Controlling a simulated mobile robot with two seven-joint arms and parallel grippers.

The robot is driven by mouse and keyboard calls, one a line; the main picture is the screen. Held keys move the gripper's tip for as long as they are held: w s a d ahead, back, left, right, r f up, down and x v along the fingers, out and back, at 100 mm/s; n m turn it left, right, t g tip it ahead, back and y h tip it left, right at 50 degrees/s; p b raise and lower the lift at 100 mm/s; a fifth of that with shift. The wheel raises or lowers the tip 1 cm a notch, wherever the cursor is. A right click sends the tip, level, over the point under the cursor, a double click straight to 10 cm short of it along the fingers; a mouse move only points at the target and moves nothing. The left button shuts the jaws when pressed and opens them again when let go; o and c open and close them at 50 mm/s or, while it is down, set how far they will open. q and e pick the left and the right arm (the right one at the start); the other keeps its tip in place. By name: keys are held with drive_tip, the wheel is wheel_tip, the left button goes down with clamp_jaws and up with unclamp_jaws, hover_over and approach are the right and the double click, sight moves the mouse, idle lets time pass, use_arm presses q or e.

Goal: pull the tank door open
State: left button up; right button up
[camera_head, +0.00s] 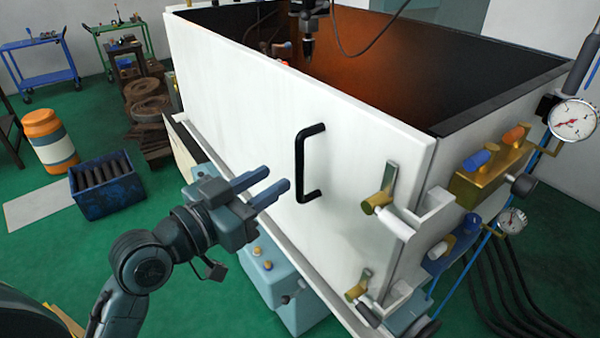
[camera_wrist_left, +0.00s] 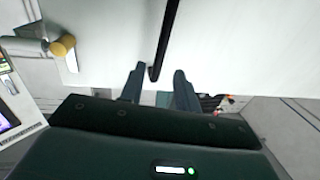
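The tank door (camera_head: 245,125) is the large white front panel of the open-topped tank, and it looks shut. Its black bar handle (camera_head: 301,165) stands upright on the panel. Two brass-knobbed latches, an upper one (camera_head: 377,202) and a lower one (camera_head: 357,290), sit along the door's right edge. My left gripper (camera_head: 272,183) is open, to the left of the handle in the head view and apart from it. In the left wrist view the handle (camera_wrist_left: 166,40) comes down toward the space between the open fingers (camera_wrist_left: 158,88). My right gripper is not in view.
Gauges (camera_head: 573,120), valves and hoses crowd the tank's right side. A light-blue box (camera_head: 285,290) stands on the floor below the door. A dark blue crate (camera_head: 106,187) and an orange-and-white drum (camera_head: 49,140) stand at the left. Green floor between them is free.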

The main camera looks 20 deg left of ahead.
sight(297, 164)
use_arm(q)
drive_tip(key=w+b, duration=0.1)
drive_tip(key=w+d+b, duration=0.1)
drive_tip(key=b, duration=0.1)
drive_tip(key=shift+f+b, duration=0.3)
drive_tip(key=x, duration=0.3)
drive_tip(key=p+x, duration=0.1)
drive_tip(key=shift+w+d+r, duration=0.15)
drive_tip(key=shift+w+r, duration=0.15)
drive_tip(key=shift+r, duration=0.05)
drive_tip(key=shift+w+d, duration=0.15)
drive_tip(key=shift+w, duration=0.1)
drive_tip(key=shift+w+d+f, duration=0.1)
drive_tip(key=shift+w, duration=0.05)
clamp_jaws()
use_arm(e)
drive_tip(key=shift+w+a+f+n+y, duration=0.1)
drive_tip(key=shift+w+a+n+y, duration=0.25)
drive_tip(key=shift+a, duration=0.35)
